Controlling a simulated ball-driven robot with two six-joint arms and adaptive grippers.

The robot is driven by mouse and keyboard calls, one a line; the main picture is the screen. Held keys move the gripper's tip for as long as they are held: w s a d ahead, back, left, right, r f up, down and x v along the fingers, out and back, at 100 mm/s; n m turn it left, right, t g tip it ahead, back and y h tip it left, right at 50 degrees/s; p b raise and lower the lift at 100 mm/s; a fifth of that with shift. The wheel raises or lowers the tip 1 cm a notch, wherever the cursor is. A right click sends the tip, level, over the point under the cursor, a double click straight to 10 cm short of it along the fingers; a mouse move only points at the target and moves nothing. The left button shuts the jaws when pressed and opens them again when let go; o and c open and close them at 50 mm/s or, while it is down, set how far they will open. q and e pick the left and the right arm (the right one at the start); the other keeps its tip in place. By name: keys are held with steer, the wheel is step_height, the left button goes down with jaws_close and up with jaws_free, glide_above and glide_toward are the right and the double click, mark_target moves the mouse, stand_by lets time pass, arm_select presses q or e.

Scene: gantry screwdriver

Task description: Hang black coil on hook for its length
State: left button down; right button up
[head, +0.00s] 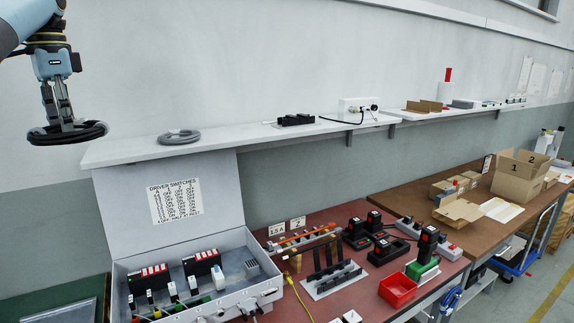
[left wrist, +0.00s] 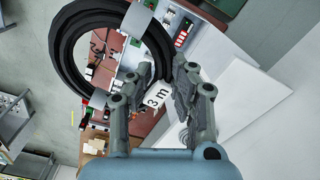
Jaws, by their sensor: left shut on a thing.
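The black coil (head: 40,137) hangs roughly level in my left gripper (head: 66,122), at the upper left of the head view, above the left end of the wall shelf. The gripper points down and its fingers are shut on the coil. In the left wrist view the coil (left wrist: 62,55) is a thick ring at the upper left. Where the fingers meet the coil is partly hidden. I cannot make out a hook in either view. My right gripper is not in view.
A grey coil (head: 179,137) lies on the white shelf (head: 225,136). A black block (head: 296,120) and a socket box (head: 357,105) stand farther right. Below are an open switch cabinet (head: 150,210) and a red-topped bench (head: 330,308) crowded with tools. The wall above the shelf is clear.

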arm_select(q)
steer(key=shift+d+f+b, duration=0.1)
steer(key=shift+f+b, duration=0.6)
steer(key=shift+f, duration=0.2)
step_height(320, 180, down, 24)
steer(key=b, duration=2.2)
steer(key=shift+w, duration=0.45)
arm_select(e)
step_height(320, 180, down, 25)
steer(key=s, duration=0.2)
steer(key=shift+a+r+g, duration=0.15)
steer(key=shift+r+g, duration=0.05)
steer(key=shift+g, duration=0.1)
arm_select(q)
steer(key=shift+r, duration=0.1)
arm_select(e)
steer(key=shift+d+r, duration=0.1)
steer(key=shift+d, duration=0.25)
